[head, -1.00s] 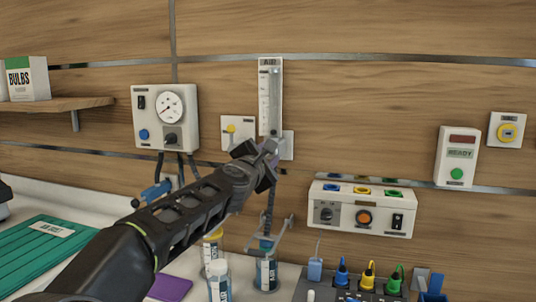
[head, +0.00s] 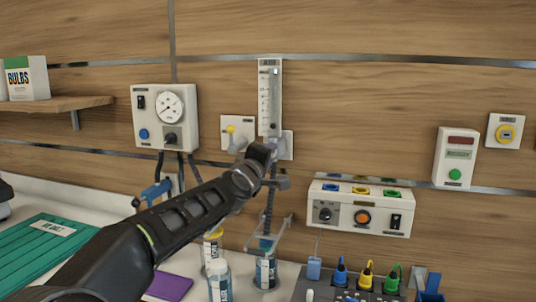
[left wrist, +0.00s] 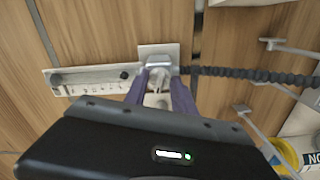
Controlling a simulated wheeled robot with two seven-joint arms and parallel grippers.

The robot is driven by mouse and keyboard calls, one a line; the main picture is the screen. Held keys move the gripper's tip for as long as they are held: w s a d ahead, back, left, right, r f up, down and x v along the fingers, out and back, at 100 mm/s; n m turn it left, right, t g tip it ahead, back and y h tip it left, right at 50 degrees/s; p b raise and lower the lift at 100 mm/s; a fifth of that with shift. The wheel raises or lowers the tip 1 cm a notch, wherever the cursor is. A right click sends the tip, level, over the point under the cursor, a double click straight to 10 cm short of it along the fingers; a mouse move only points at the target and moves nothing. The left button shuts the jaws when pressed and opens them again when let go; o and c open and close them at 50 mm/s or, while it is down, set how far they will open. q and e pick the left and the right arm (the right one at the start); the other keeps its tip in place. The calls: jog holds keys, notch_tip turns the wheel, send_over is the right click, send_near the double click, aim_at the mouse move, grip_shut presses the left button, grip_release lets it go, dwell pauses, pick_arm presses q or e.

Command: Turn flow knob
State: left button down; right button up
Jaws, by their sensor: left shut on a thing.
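The flowmeter (head: 264,98) is a white upright panel with a clear scaled tube, fixed to the wall. In the left wrist view it lies sideways (left wrist: 92,79). Its flow knob (left wrist: 158,80) is pale and sits in front of a square wall plate (left wrist: 160,53). My left gripper (head: 271,151) reaches up to the flowmeter's lower end. Its purple fingers (left wrist: 160,92) are shut on the knob, one on each side. In the head view the arm and gripper hide the knob. My right gripper is not in view.
A dark corrugated hose (left wrist: 245,74) hangs below the flowmeter. A white control box (head: 361,208) is to the right. Bottles (head: 219,280) stand below.

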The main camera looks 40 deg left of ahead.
pick_arm(q)
jog(key=m+p, duration=0.1)
jog(key=m, duration=0.3)
jog(key=m+p, duration=0.1)
jog(key=m, duration=0.4)
jog(key=shift+a+f, duration=0.1)
jog(key=shift+f, duration=0.1)
dwell(0.4)
jog(key=c, duration=1.1)
grip_release()
jog(key=shift+o, duration=0.2)
jog(key=shift+s, duration=0.15)
jog(key=v, duration=0.7)
jog(key=shift+s+b, duration=0.3)
